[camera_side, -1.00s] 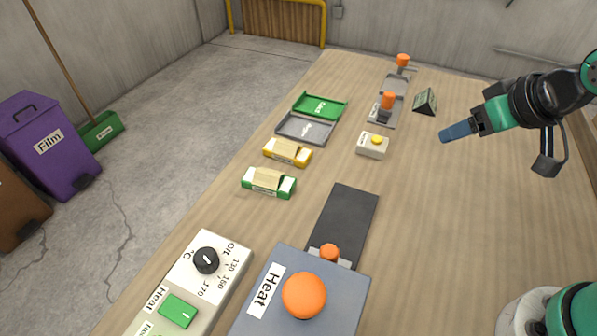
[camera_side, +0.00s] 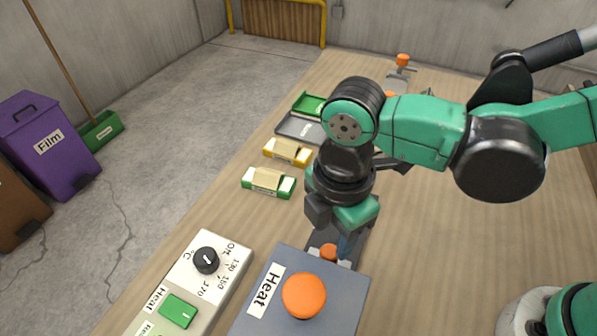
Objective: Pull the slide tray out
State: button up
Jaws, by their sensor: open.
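The slide tray's small orange knob (camera_side: 328,252) stands on a grey bracket (camera_side: 321,237) at the back edge of the grey heat press (camera_side: 250,320). My arm covers the dark flat plate behind the knob. A large orange button (camera_side: 304,296) sits on the press, next to a "Heat" label.
A control box (camera_side: 212,270) with a dial and green switch is at the left front. Green (camera_side: 268,183) and yellow (camera_side: 287,151) boxes and a grey tray (camera_side: 298,127) line the left table edge. Another orange knob (camera_side: 403,60) is at the back. The right side of the table is clear.

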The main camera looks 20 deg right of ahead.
aim_at(330, 250)
jog(key=shift+f, duration=2.75)
jog(key=shift+c, duration=0.3)
grip_shut()
